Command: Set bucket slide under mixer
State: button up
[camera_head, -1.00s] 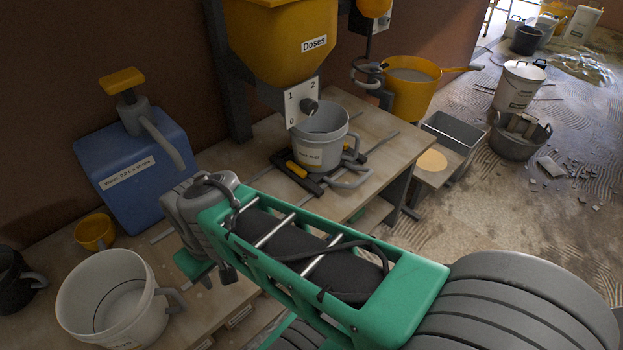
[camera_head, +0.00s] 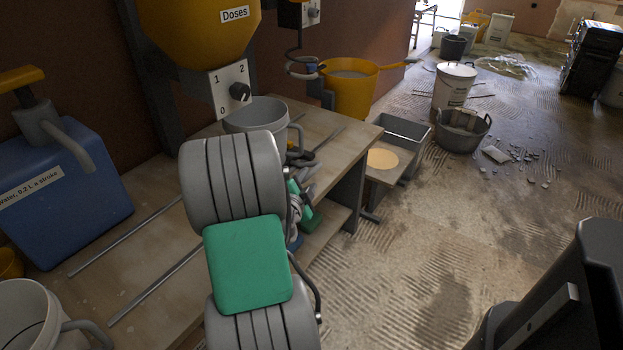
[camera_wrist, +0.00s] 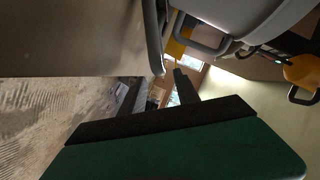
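A pale grey bucket (camera_head: 249,113) stands upright on the bench under the yellow hopper marked "Doses" (camera_head: 190,35). My arm hides its lower front and most of the slide under it. My gripper is mostly hidden behind my arm in the head view, by the bucket's right side. In the wrist view its green finger with a black pad (camera_wrist: 165,122) fills the bottom; the other finger is not clear. A grey curved bar (camera_wrist: 154,38) and a grey loop handle (camera_wrist: 203,42) show just beyond it. Whether it grips anything cannot be told. I cannot identify the mixer with certainty.
Metal rails (camera_head: 155,285) run along the bench (camera_head: 180,250). A blue water dispenser (camera_head: 70,200) and a white bucket (camera_head: 25,318) stand at the left. The floor to the right is mostly clear, with rubble near a dark tub (camera_head: 462,132).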

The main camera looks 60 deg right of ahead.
aim_at(310, 177)
jog(key=x, duration=0.5)
jog(key=shift+d+f, duration=0.1)
jog(key=shift+d, duration=0.25)
grip_shut()
dwell(1.0)
